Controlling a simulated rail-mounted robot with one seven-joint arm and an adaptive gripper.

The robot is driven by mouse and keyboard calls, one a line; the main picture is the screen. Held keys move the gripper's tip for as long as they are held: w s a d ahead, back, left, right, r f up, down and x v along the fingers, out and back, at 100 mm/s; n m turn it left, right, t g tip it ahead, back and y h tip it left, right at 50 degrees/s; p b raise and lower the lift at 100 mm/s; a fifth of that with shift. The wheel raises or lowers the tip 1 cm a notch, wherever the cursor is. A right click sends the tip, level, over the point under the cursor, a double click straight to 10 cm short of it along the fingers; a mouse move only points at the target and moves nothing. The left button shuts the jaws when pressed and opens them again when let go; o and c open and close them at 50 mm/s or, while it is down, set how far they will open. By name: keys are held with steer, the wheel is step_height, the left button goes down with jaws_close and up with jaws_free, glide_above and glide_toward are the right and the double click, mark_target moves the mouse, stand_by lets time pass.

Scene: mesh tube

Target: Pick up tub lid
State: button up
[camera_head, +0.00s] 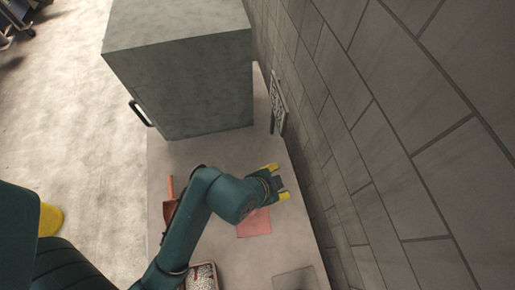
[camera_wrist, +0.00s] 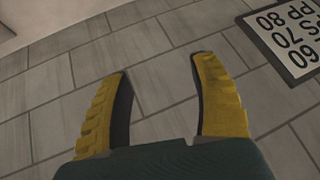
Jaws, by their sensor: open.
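My gripper (camera_head: 277,181) is open near the tiled wall, its two yellow fingers apart. In the wrist view my gripper (camera_wrist: 161,68) has nothing between its fingers and faces the wall tiles. A flat reddish square (camera_head: 254,223) lies on the table, below my gripper in the head view and partly covered by my arm. A flat grey square plate (camera_head: 295,279) lies at the bottom edge of the head view. I cannot tell which of these two is the tub lid. Neither shows in the wrist view.
A grey cabinet (camera_head: 195,85) with a dark handle stands at the far end of the table. A sign (camera_head: 278,102) is by the wall; it also shows in the wrist view (camera_wrist: 290,35). A tray of speckled bits (camera_head: 203,276) and a brown-handled tool (camera_head: 170,196) lie beside my arm.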

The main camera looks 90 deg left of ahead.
steer(key=s+d+f+n+g+h+b, duration=0.1)
steer(key=s+d+f+g+h, duration=0.1)
steer(key=s+f, duration=0.55)
steer(key=h+b, duration=0.1)
steer(key=h, duration=0.1)
glide_toward(252, 212)
steer(key=shift+n+g, duration=0.3)
steer(key=b+x, duration=0.1)
steer(key=x, duration=0.1)
steer(key=b+x, duration=0.1)
steer(key=x, duration=0.2)
steer(key=shift+d+f, duration=0.2)
steer(key=shift+f, duration=0.15)
steer(key=x, duration=0.3)
steer(key=b+x, duration=0.1)
steer(key=x, duration=0.1)
steer(key=shift+w+a+f, duration=0.15)
steer(key=shift+a+f, duration=0.05)
steer(key=shift+a, duration=0.15)
steer(key=shift+c, duration=0.5)
jaws_close()
